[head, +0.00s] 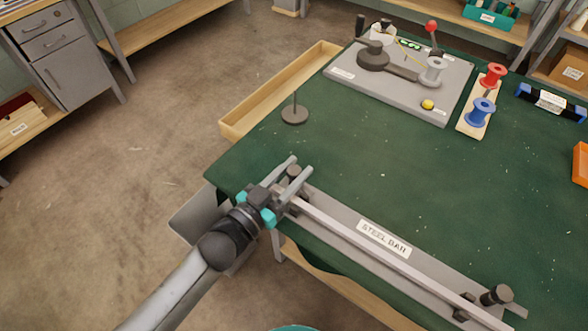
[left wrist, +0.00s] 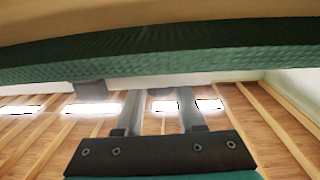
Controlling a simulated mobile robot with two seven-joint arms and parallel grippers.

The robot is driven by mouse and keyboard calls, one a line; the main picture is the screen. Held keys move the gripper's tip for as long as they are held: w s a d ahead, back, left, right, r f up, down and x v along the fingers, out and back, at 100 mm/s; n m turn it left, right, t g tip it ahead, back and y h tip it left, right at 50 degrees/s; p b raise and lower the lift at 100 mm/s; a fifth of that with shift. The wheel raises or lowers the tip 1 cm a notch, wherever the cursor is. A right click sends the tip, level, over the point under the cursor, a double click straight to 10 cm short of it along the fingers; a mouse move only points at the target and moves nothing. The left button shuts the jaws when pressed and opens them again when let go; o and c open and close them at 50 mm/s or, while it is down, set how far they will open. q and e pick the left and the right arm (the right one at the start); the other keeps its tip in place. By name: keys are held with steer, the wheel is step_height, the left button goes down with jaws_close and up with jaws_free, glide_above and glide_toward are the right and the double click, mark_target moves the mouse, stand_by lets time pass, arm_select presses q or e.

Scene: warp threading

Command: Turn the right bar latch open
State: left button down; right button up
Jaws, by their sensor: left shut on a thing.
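The steel bar (head: 385,252) lies in a grey holder along the front edge of the green table, with a "STEEL BAR" label (head: 384,239). The right bar latch (head: 496,295), a dark knob with a grey arm, is at the bar's right end, far from my gripper. My left gripper (head: 299,166) is at the bar's left end. Its fingers stand a little apart around the dark knob of the left bar latch (head: 294,172). In the left wrist view the two fingers (left wrist: 163,98) point at the table's edge, with a small dark part between their tips. My right gripper is out of view.
A grey board (head: 440,104) with a winding device is at the back. Red (head: 494,75) and blue (head: 479,111) spools stand on a wooden strip beside it. A round-based pin stand (head: 295,114) is near the left edge. The table's middle is clear.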

arm_select(q)
steer(key=shift+y, duration=0.3)
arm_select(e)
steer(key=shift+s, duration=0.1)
arm_select(q)
steer(key=shift+d+r+n+t+y, duration=0.1)
steer(key=shift+n+t+y, duration=0.5)
steer(key=shift+n, duration=0.1)
steer(key=shift+n+t+y, duration=0.3)
steer(key=shift+n+y, duration=0.2)
steer(key=shift+y, duration=0.1)
steer(key=shift+n+t+y, duration=0.3)
steer(key=shift+y, duration=0.1)
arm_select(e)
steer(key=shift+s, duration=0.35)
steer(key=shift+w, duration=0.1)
arm_select(q)
steer(key=c, duration=0.5)
jaws_free()
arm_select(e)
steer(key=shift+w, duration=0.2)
